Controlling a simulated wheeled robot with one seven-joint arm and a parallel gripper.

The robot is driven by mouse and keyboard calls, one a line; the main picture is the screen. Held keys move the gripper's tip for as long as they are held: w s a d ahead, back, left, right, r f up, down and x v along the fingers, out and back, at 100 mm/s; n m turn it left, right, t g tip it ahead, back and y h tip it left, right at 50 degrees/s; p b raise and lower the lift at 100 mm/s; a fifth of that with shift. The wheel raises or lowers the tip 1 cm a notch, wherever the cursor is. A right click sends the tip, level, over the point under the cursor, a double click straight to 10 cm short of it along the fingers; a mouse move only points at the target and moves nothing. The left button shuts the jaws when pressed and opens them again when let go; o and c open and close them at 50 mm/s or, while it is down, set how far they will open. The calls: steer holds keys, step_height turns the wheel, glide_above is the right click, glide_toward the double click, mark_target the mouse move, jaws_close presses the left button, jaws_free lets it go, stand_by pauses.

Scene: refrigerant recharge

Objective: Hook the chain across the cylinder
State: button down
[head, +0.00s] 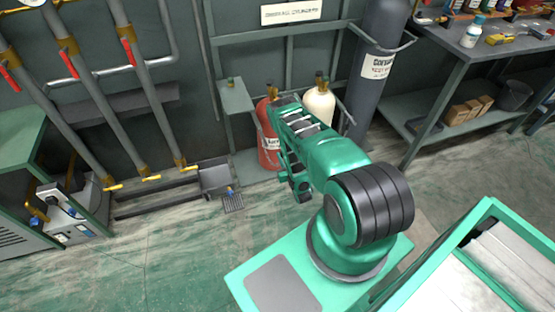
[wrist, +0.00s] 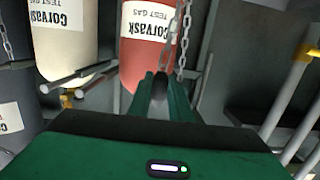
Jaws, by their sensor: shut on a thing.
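The red cylinder (head: 267,140) stands upright at the wall rack, left of a cream cylinder (head: 320,104). In the wrist view, the red cylinder (wrist: 138,60) appears upside down directly beyond my gripper (wrist: 163,82), with the cream cylinder (wrist: 65,50) to its left. My gripper is shut on a metal chain (wrist: 185,38), whose links run up from the fingertips across the red cylinder's side. Another piece of chain (wrist: 5,38) hangs at the upper left edge of the wrist view. My arm hides the gripper and the held chain in the head view.
A tall dark grey cylinder (head: 378,70) stands right of the cream one. Grey rack bars (wrist: 75,78) are close left of my gripper. A workbench (head: 450,55) is at right; pipes with yellow handles (head: 150,178) are at left. The floor at left is mostly clear.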

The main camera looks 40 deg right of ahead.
steer(key=shift+d, duration=0.3)
steer(key=s+d, duration=0.2)
steer(key=d, duration=0.4)
steer(key=shift+d, duration=0.35)
steer(key=shift+s, duration=0.1)
stand_by(0.3)
steer(key=s+d, duration=0.2)
steer(key=d, duration=0.4)
steer(key=shift+d, duration=0.35)
steer(key=shift+x, duration=0.85)
stand_by(0.5)
steer(key=shift+r+x, duration=0.2)
steer(key=shift+x, duration=1.1)
steer(key=shift+r+x, duration=0.2)
steer(key=shift+x, duration=1.05)
steer(key=shift+w, duration=0.1)
